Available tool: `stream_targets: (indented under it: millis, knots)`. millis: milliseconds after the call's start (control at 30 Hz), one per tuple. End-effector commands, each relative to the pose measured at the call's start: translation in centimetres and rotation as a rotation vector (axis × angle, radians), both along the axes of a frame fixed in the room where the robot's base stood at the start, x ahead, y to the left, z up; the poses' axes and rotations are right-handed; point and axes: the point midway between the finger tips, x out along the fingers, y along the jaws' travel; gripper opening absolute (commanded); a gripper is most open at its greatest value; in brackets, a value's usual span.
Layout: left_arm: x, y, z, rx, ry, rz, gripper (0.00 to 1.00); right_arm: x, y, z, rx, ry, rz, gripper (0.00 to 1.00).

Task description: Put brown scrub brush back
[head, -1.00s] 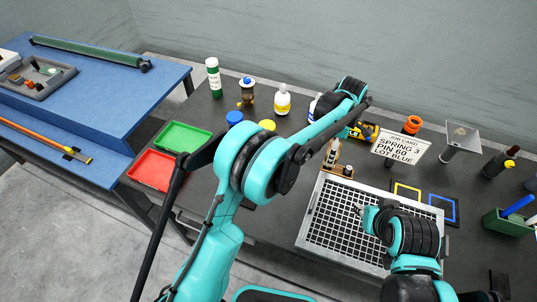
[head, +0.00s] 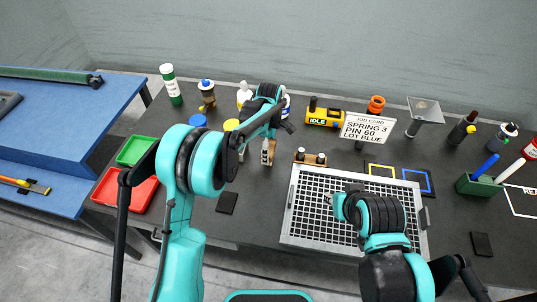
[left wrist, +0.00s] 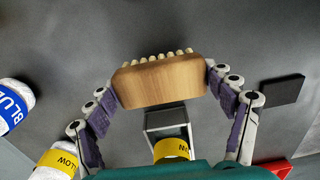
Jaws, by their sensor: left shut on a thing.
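The brown scrub brush (left wrist: 160,82) is a wooden block with a row of pale bristle tufts. In the left wrist view it sits crosswise between the fingers of my left gripper (left wrist: 160,90), which is shut on it. In the head view my left gripper (head: 267,150) hangs over the table, left of the white grid tray, and the brush is too small there to make out well. My right gripper (head: 334,202) is over the grid tray, mostly hidden by its own wrist, so its jaws cannot be judged.
A dark square pad (head: 227,203) lies left of the grid tray (head: 285,228). A small wooden block with pegs (head: 309,159) stands behind that tray. Red (head: 124,191) and green (head: 137,150) trays lie left. Bottles and a job card (head: 367,128) stand along the back.

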Motion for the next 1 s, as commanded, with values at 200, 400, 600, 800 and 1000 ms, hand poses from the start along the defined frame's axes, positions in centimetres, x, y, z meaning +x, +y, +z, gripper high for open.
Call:
stream_targets:
  millis: [200,400,600,800,1000]
  knots:
    - [0.0,0.0,-2.7,0.0,0.0,0.0,0.55,0.0,0.0,-0.9,0.0,0.0,0.0,0.3]
    - [0.0,0.0,-2.6,0.0,0.0,0.001,0.55,0.0,0.0,-0.8,0.0,0.0,0.0,0.3]
    - [0.0,0.0,-2.9,0.0,0.0,0.001,1.0,0.0,0.0,-1.1,0.0,0.0,0.0,0.3]
    - [0.0,0.0,-2.8,0.0,0.0,0.001,1.0,0.0,0.0,-1.1,0.0,0.0,0.0,0.3]
    - [0.0,0.0,-2.6,0.0,0.0,0.001,1.0,0.0,0.0,-0.8,0.0,0.0,0.0,0.3]
